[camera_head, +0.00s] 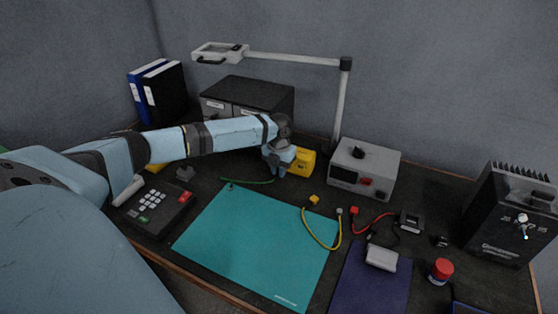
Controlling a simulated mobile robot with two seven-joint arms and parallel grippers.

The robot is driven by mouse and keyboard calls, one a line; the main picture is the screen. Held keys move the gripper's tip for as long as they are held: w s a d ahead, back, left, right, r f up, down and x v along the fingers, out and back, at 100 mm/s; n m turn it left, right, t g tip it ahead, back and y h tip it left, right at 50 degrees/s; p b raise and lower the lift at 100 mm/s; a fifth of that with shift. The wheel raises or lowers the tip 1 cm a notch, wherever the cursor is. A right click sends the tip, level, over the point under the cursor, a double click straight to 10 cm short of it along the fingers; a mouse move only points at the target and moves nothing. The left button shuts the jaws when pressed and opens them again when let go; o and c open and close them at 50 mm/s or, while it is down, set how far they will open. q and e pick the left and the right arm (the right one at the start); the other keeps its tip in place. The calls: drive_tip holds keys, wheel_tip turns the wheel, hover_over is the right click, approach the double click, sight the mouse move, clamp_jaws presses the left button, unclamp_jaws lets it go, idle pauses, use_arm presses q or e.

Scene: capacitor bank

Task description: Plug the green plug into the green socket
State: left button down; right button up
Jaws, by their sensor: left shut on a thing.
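My left gripper (275,166) reaches in from the left and points down behind the teal mat. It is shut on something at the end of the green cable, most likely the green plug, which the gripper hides. The green cable (250,181) lies along the mat's back edge, running from near the mat's back left corner to just below the gripper. A yellow box (302,162) stands close to the gripper's right side. I cannot make out the green socket. My right gripper is not in view.
A grey instrument (385,165) and a lamp post (340,105) stand right of the gripper. A yellow plug (314,199) and a red plug (354,210) lie on cables. A keypad (158,205) is at left. The teal mat (250,245) is mostly clear.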

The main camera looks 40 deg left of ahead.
use_arm(q)
drive_tip(key=shift+w+a, duration=0.2)
drive_tip(key=shift+w, duration=0.35)
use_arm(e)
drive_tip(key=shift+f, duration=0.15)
use_arm(q)
drive_tip(key=c, duration=1)
unclamp_jaws()
drive_tip(key=shift+c, duration=0.2)
wheel_tip(320, 180, up, 14)
drive_tip(key=p, duration=0.2)
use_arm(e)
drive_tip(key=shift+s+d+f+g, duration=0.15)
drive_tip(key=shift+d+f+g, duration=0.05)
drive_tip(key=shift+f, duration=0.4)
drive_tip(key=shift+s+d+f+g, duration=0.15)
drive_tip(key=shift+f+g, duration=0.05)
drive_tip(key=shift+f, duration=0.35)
use_arm(q)
drive_tip(key=shift+f, duration=0.1)
